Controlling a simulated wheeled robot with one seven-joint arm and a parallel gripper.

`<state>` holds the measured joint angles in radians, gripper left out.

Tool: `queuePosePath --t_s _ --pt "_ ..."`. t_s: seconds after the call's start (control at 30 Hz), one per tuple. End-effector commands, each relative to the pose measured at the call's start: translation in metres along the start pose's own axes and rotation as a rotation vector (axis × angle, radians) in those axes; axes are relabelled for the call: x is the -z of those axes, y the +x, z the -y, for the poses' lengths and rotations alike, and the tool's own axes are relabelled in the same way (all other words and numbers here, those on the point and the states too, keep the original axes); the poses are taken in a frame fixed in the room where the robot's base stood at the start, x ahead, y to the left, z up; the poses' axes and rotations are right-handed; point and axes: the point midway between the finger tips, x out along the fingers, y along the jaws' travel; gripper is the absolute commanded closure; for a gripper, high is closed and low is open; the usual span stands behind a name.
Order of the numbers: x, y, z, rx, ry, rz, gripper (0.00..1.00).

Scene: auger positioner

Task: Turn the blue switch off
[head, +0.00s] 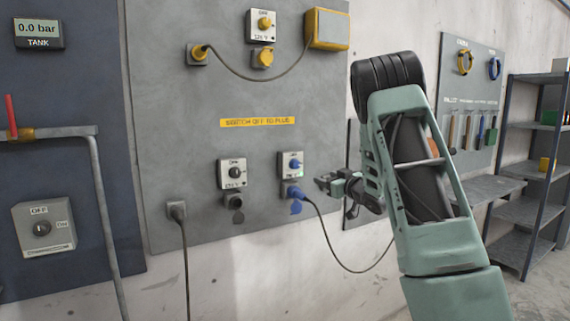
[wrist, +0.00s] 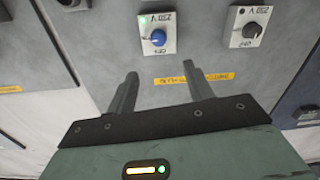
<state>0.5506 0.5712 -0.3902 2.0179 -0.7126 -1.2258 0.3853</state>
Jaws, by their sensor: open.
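The blue switch (head: 295,165) is a round blue knob on a light plate, low on the grey wall panel. A green light glows on its plate. In the wrist view the blue switch (wrist: 158,38) shows upside down, just beyond the fingertips. I cannot clearly tell which way the knob points. My gripper (head: 319,181) is to the right of the switch plate in the head view, in front of the panel.
A blue plug (head: 294,191) with a dark cable sits below the blue switch. A black switch (head: 234,172) is to the left. A yellow label strip (head: 257,122) is above. A yellow switch (head: 264,23) is higher up. A metal shelf (head: 535,165) stands at the right.

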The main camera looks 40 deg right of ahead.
Motion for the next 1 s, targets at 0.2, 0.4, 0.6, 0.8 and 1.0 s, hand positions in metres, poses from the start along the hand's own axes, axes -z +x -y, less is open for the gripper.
queuePosePath --t_s 0.2,0.4,0.6,0.8,1.0 --pt "0.002 0.008 -0.009 0.005 -0.008 -0.017 0.48" --pt "0.004 0.045 -0.008 0.006 -0.007 -0.016 0.48" --pt "0.005 0.087 -0.007 0.006 -0.008 -0.016 0.48" --pt "0.006 0.128 -0.007 0.005 -0.008 -0.016 0.48" --pt "0.005 0.157 -0.007 0.004 -0.007 -0.016 0.48"
